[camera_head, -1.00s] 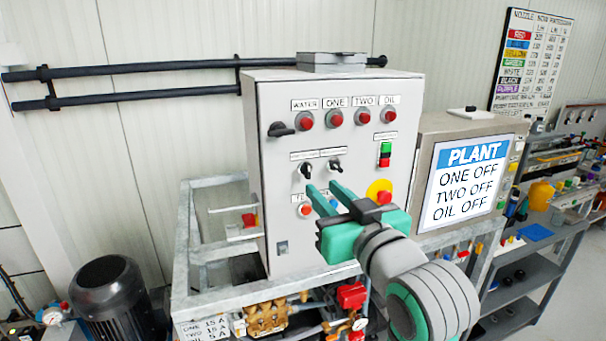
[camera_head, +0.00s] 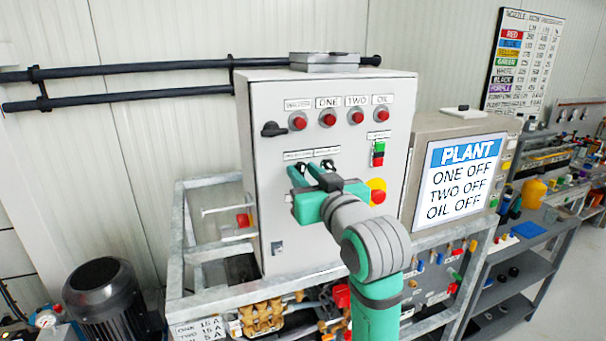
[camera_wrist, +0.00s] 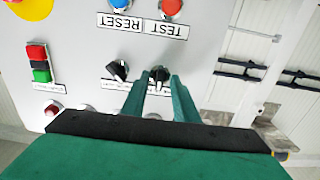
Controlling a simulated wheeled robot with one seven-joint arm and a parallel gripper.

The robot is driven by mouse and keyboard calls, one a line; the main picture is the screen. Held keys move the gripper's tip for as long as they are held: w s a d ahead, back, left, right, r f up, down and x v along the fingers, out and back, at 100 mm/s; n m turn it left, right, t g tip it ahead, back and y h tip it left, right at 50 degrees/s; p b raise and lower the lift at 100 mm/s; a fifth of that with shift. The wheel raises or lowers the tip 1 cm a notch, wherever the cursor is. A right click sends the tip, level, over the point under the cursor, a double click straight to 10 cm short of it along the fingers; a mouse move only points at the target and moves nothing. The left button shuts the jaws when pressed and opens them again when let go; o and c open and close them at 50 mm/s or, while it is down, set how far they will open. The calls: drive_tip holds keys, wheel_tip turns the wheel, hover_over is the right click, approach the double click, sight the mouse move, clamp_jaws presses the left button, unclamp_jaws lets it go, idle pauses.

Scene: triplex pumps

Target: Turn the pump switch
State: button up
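The grey control panel (camera_head: 258,190) carries two small black rotary switches side by side under blurred labels. My gripper (camera_head: 305,171) is at the panel face with its green fingers apart. In the wrist view, which is upside down, the fingers of my gripper (camera_wrist: 159,82) lie on either side of the left switch (camera_wrist: 160,73), the one on the TEST side. I cannot tell whether they touch it. The other switch (camera_wrist: 118,70) is just outside the fingers; in the head view it shows at the right (camera_head: 328,165). Which switch is the pump's is not readable.
A larger black knob (camera_head: 272,129) and several red buttons sit above. A green and red button pair (camera_head: 378,153) and a yellow-ringed emergency stop (camera_head: 377,190) are to the right. The PLANT screen (camera_head: 462,180) reads ONE OFF, TWO OFF, OIL OFF.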

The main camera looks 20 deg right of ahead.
clamp_jaws()
drive_tip(key=shift+a, duration=0.2)
drive_tip(key=shift+d, duration=0.15)
drive_tip(key=shift+n, duration=0.3)
drive_tip(key=shift+w+n, duration=0.1)
drive_tip(key=shift+n, duration=1.1)
drive_tip(key=n, duration=0.3)
drive_tip(key=shift+n, duration=1.4)
